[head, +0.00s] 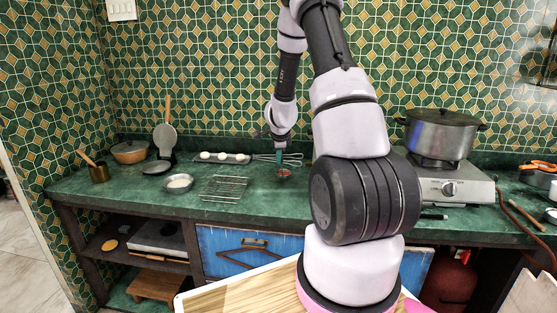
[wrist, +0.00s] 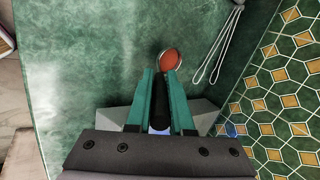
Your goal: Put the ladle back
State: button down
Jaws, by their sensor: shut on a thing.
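My gripper (head: 280,158) is over the middle of the green counter, pointing down, with its green fingers shut on the ladle's dark handle. In the wrist view my gripper (wrist: 160,82) has the black handle between its fingers. The ladle's round bowl (wrist: 169,60), orange-red inside with a pale metal rim, shows just beyond the fingertips. In the head view the ladle's small reddish bowl (head: 284,173) is below the fingers, low over the counter; I cannot tell whether it touches. The upper handle is hidden by the gripper.
A wire rack (head: 224,188), a bowl (head: 179,183) and a tray (head: 219,158) are to the left. A large pot (head: 440,134) sits on the hotplate (head: 452,186) at right.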

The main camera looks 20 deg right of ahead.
jog(key=shift+f, duration=0.5)
jog(key=c, duration=0.8)
grip_release()
jog(key=shift+f, duration=0.15)
